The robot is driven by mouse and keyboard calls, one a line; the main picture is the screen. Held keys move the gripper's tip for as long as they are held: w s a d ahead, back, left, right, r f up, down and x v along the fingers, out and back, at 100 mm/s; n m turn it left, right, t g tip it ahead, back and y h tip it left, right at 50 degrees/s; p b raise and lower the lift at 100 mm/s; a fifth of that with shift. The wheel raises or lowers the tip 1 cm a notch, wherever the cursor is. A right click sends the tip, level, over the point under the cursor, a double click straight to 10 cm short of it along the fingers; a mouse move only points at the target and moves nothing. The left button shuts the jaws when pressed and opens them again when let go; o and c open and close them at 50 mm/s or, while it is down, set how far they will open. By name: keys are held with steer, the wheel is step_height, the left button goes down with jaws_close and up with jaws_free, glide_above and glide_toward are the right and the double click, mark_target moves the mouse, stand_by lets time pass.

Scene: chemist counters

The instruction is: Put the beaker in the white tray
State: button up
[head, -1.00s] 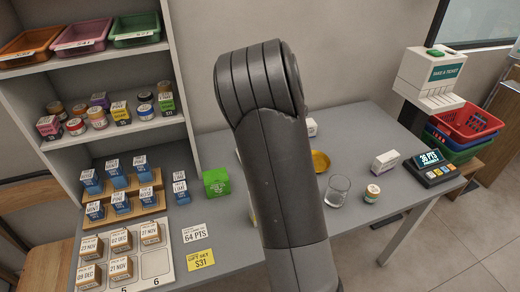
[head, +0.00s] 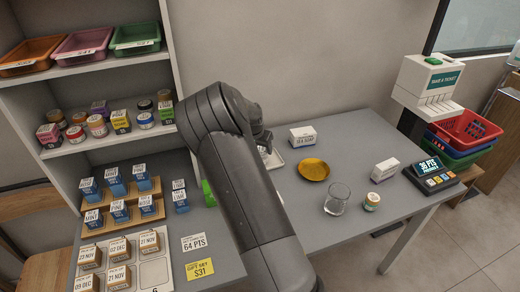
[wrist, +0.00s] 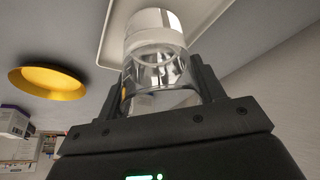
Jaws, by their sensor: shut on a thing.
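My gripper (wrist: 167,72) is shut on a clear glass beaker (wrist: 158,72), which sits between the two fingers in the wrist view. The white tray (wrist: 108,42) lies beyond the beaker at the top of that view. A white rounded thing (wrist: 153,20) shows past the beaker, over the tray; I cannot tell whether it stands in the tray. In the head view a corner of the white tray (head: 275,162) shows on the grey table behind my arm. My gripper and the held beaker are hidden there.
A yellow dish (head: 314,169) lies right of the tray, with a white box (head: 303,137) behind it. A second clear glass (head: 337,199), a small jar (head: 372,202) and another white box (head: 385,169) stand further right. Shelves with boxes are at left.

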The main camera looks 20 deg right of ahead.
steer(key=shift+f, duration=0.5)
steer(key=shift+f, duration=0.1)
steer(key=o, duration=1.2)
steer(key=shift+c, duration=0.2)
steer(key=v, duration=1.1)
steer(key=s+a+r+n+t+y, duration=0.1)
steer(key=s+a+r+n+y, duration=0.15)
steer(key=s+r, duration=0.65)
steer(key=s+a+r+n+y, duration=0.2)
steer(key=s+a+r, duration=0.15)
steer(key=s, duration=0.85)
steer(key=s+a+r+n, duration=0.1)
steer(key=s+a+n, duration=0.1)
steer(key=s, duration=0.7)
steer(key=s+a+r+n+t+h, duration=0.1)
steer(key=s+a+n, duration=0.1)
steer(key=s, duration=0.8)
steer(key=shift+a+r, duration=0.15)
steer(key=shift+a, duration=0.05)
